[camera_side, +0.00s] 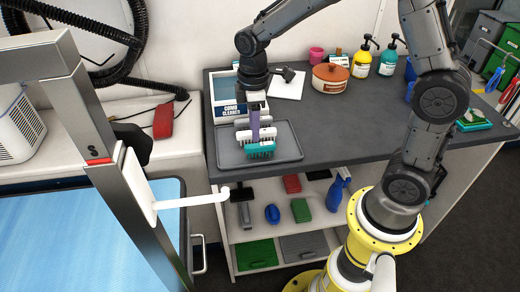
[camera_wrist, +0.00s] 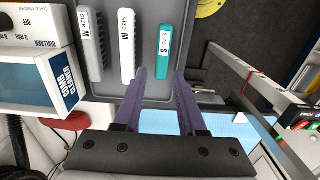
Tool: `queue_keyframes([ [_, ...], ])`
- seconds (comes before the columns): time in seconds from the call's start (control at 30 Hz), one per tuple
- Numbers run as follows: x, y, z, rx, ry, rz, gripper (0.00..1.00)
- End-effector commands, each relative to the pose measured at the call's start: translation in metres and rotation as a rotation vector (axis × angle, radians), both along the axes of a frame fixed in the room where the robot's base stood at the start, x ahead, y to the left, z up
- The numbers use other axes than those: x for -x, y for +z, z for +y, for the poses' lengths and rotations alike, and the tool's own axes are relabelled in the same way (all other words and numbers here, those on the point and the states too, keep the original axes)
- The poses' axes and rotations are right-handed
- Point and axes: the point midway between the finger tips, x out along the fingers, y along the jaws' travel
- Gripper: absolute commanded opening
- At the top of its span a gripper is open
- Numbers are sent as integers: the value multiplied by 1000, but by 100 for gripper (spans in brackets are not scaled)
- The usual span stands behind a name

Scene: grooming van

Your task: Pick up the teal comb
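The teal comb (camera_side: 260,151) lies on the dark grey tray (camera_side: 290,145), nearest the tray's front edge. In the wrist view the teal comb (camera_wrist: 164,50) bears the label "size S". Its near end appears between my gripper's purple fingertips. My gripper (camera_wrist: 159,72) is open, with nothing held between its fingers. In the side view my gripper (camera_side: 255,138) points down at the combs. I cannot tell how high the fingertips are above the comb.
A white comb (camera_wrist: 127,45) and a grey comb (camera_wrist: 90,42), both marked "size M", lie beside the teal one. A brown-lidded pot (camera_side: 330,78) and pump bottles (camera_side: 362,58) stand farther back.

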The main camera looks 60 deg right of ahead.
Motion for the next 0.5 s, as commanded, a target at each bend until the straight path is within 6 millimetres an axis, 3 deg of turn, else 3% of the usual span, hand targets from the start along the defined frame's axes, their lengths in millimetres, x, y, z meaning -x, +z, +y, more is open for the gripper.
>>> queue_keyframes([
  [0.27, 1, -22, 0, 0, 0, 1, 40],
  [0.5, 4, -55, 2, 0, 0, 4, 40],
])
